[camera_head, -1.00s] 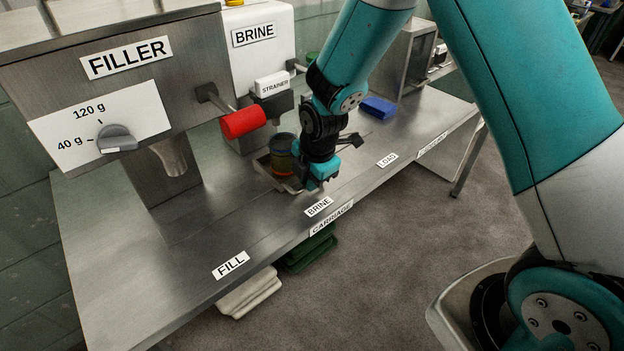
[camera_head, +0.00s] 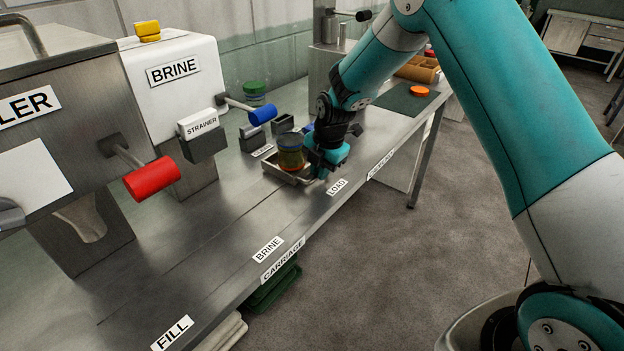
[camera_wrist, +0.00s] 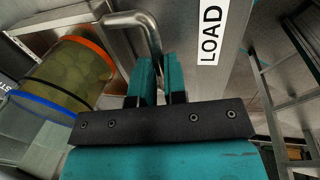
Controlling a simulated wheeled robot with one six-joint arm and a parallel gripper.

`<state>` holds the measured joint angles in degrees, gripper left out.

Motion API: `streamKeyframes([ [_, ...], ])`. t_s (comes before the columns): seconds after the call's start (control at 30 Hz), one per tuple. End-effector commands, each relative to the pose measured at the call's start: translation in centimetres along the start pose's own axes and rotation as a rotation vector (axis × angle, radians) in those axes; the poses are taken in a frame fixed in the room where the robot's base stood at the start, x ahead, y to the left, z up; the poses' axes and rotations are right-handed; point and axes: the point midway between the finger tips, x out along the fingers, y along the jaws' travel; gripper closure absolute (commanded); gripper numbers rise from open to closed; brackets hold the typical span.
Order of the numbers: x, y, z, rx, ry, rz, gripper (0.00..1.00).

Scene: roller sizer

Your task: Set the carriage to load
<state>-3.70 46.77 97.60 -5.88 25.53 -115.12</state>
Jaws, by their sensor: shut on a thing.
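The carriage (camera_head: 273,170) is a small metal tray on the steel bench, and a glass jar (camera_head: 291,158) stands in it. In the wrist view the jar (camera_wrist: 66,75) has an orange-red band and greenish contents. My gripper (camera_wrist: 158,80) is shut on the carriage's bent metal handle (camera_wrist: 137,20). In the head view my gripper (camera_head: 325,163) is at the carriage's front side. The LOAD label (camera_head: 337,187) lies on the bench just in front of my gripper. It also shows close beside the handle in the wrist view (camera_wrist: 210,33).
The BRINE label (camera_head: 268,249) and FILL label (camera_head: 172,333) lie along the front edge to the left. The white brine unit (camera_head: 174,75), strainer (camera_head: 204,146) and red handle (camera_head: 152,180) stand behind. A dark mat (camera_head: 405,97) lies farther right.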

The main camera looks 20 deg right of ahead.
Motion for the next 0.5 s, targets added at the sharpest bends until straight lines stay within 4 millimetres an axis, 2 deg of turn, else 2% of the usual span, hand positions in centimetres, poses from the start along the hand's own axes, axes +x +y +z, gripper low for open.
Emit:
streamKeyframes([
  [0.2,0.0,-0.1,1.4,0.003,-0.002,-0.003,1.00],
  [0.5,-0.1,-0.1,1.7,0.005,-0.005,-0.001,1.00],
])
